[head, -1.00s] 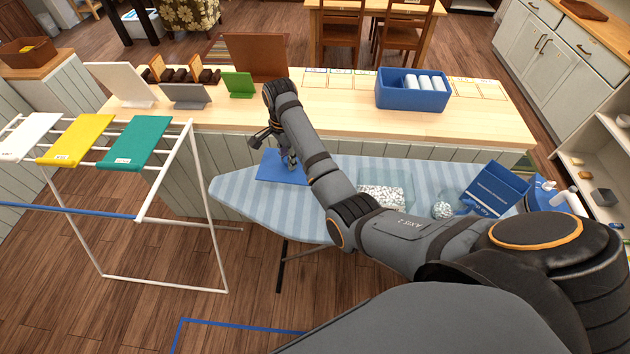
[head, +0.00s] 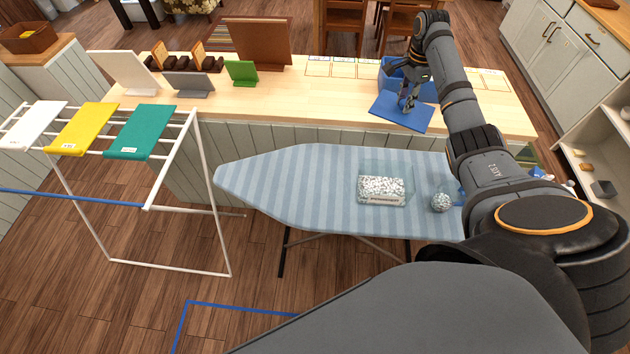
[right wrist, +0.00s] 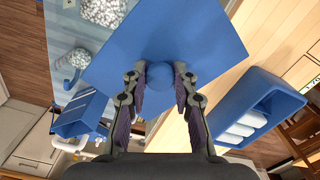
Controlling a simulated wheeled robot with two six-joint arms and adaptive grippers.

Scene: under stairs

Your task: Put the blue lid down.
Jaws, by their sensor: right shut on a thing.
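The blue lid (head: 402,113) is a flat blue panel with a round knob. In the head view it is in front of the blue bin (head: 392,78), over the front part of the wooden counter. My right gripper (head: 408,102) is shut on the lid's knob, which shows between the fingers (right wrist: 172,78) in the right wrist view. The lid (right wrist: 190,35) fills the upper middle there, and the blue bin (right wrist: 262,108) with white rolls is to its right. I cannot tell whether the lid touches the counter. My left gripper is not in view.
The ironing board (head: 310,190) holds a clear box of white pellets (head: 382,190) and a speckled ball (head: 441,202). Several stands and panels are on the counter's left (head: 290,100), whose middle is clear. A drying rack (head: 205,185) stands at the left.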

